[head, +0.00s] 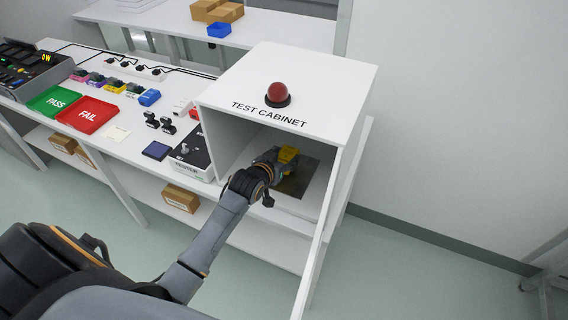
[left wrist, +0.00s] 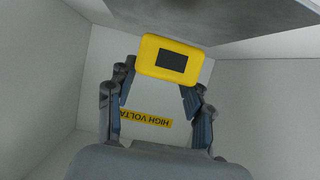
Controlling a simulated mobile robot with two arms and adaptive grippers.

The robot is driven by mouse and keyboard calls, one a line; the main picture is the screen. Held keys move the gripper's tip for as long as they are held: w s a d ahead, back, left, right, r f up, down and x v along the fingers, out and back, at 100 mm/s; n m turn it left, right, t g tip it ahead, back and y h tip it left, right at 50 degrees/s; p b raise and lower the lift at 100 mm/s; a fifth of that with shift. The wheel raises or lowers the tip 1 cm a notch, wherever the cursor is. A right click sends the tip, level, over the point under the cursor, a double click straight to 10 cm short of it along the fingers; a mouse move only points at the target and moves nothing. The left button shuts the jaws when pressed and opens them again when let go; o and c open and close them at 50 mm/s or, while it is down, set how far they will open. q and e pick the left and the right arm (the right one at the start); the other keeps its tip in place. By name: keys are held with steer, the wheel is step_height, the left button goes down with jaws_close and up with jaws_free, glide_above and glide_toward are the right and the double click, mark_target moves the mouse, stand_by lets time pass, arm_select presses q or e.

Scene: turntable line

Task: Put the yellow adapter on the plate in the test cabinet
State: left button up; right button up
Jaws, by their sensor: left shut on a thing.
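The yellow adapter (head: 288,154), a yellow block with a dark rectangle on its face, is inside the test cabinet (head: 315,75). My left gripper (head: 277,160) reaches in through the open front and is shut on the adapter. In the left wrist view the adapter (left wrist: 149,49) sits between the two fingertips. The dark grey plate (head: 298,181) lies on the cabinet floor, beside and partly behind the gripper. The plate (left wrist: 215,18) also shows at the top of the left wrist view, close to the adapter; I cannot tell whether they touch. My right gripper is not in view.
A red dome light (head: 277,94) stands on the cabinet roof. A yellow "HIGH VOLTAGE" label (left wrist: 146,118) is on an inner wall. Left of the cabinet, the bench holds a tester box (head: 190,155), a red FAIL tray (head: 88,115) and a green PASS tray (head: 57,102).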

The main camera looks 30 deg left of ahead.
arm_select(q)
steer(key=shift+f+p, duration=0.35)
steer(key=shift+f, duration=1.15)
steer(key=shift+d+f, duration=0.1)
steer(key=shift+f, duration=0.05)
steer(key=o, duration=1.3)
steer(key=shift+o, duration=0.2)
steer(key=v, duration=1.2)
steer(key=shift+b, duration=0.3)
